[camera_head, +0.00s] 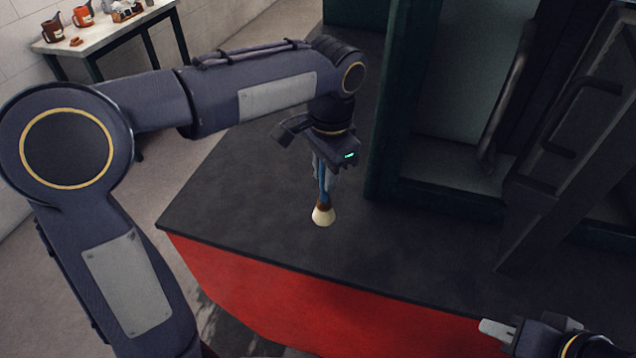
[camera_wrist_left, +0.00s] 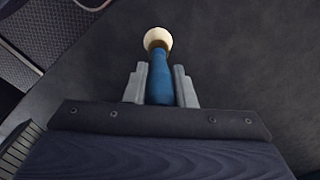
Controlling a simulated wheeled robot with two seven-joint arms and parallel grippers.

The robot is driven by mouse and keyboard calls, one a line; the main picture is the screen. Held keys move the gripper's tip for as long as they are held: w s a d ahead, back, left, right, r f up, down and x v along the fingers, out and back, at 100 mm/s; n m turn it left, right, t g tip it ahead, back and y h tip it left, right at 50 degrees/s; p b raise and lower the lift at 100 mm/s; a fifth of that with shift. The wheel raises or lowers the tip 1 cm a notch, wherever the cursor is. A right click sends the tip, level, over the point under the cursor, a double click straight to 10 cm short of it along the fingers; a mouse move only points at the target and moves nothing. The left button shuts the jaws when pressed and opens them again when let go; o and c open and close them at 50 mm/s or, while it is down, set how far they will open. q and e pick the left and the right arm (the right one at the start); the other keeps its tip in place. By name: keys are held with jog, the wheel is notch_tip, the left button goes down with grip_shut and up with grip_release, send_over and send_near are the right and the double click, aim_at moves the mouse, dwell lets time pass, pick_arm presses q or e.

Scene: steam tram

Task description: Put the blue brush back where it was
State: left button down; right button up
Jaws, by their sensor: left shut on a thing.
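The blue brush has a blue handle, a brown collar and cream bristles (camera_head: 323,215). My left gripper (camera_head: 325,172) is shut on its handle, with the bristles pointing down over the dark top of the red-sided platform (camera_head: 240,210). In the left wrist view the blue handle (camera_wrist_left: 159,85) sits between the two grey fingers of my left gripper (camera_wrist_left: 160,85), with the bristles beyond the fingertips. I cannot tell whether the bristles touch the surface. My right gripper (camera_head: 495,330) is at the lower right edge, partly cut off, with nothing visible in it.
A white table (camera_head: 105,35) with orange and brown mugs and other small items stands at the back left. A green-framed cabin opening (camera_head: 385,130) with dark handles and a door rises on the right. The platform's left part is clear. Its front edge drops to the floor.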

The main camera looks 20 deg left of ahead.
pick_arm(q)
jog(key=f, duration=0.1)
jog(key=w+a, duration=0.1)
jog(key=f, duration=0.1)
jog(key=shift+w+a+f, duration=0.25)
jog(key=shift+f, duration=0.05)
jog(key=f, duration=0.4)
jog(key=shift+w+a, duration=0.25)
jog(key=c, duration=1.2)
grip_release()
